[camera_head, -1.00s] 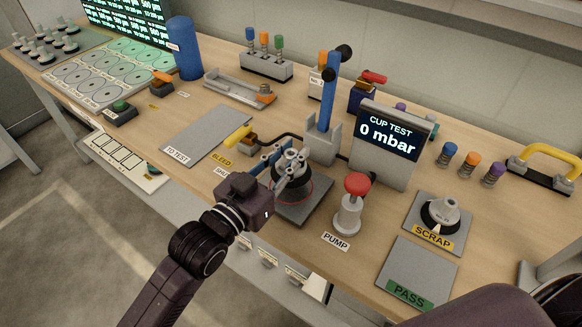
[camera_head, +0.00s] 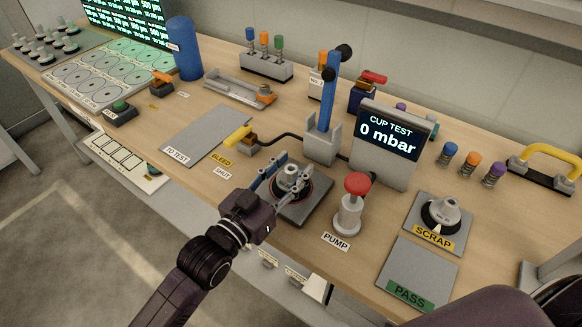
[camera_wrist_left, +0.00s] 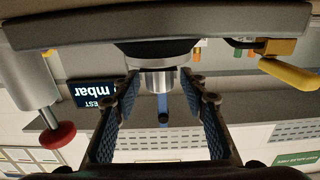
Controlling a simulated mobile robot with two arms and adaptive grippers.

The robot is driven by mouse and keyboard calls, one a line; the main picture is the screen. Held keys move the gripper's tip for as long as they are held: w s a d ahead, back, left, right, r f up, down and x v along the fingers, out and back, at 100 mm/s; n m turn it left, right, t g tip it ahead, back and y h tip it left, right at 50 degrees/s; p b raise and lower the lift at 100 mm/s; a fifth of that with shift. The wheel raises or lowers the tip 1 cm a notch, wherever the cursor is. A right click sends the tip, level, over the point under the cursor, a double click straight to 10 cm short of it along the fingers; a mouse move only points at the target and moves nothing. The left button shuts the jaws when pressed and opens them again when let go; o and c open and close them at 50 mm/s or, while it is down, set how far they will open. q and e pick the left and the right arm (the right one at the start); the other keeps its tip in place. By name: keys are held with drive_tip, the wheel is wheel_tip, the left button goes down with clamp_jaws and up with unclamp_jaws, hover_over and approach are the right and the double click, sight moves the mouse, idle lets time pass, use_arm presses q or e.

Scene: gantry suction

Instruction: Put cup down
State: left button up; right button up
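The suction cup, with its silver fitting (camera_head: 290,171), sits upright on the dark square test plate (camera_head: 311,207) in the middle of the bench. In the left wrist view the fitting (camera_wrist_left: 160,80) and the cup's black rim show between my fingers, the picture being upside down. My left gripper (camera_head: 279,184) is at the cup, fingers spread on either side of the fitting, with a small gap on each side. My right gripper is in neither view.
The red-topped pump button (camera_head: 355,187) stands close right of the plate. The CUP TEST display (camera_head: 392,137) reads 0 mbar behind it. A yellow-handled bleed valve (camera_head: 238,137) lies to the left. A SCRAP pad (camera_head: 457,247) holds another cup; the PASS pad (camera_head: 415,268) is empty.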

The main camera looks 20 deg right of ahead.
use_arm(q)
drive_tip(key=shift+r, duration=0.3)
drive_tip(key=v, duration=0.7)
drive_tip(key=b+v, duration=0.1)
drive_tip(key=v, duration=0.2)
drive_tip(key=shift+s+a+f, duration=0.25)
drive_tip(key=shift+s+a+r, duration=0.15)
drive_tip(key=shift+s+a, duration=0.25)
drive_tip(key=shift+a, duration=0.15)
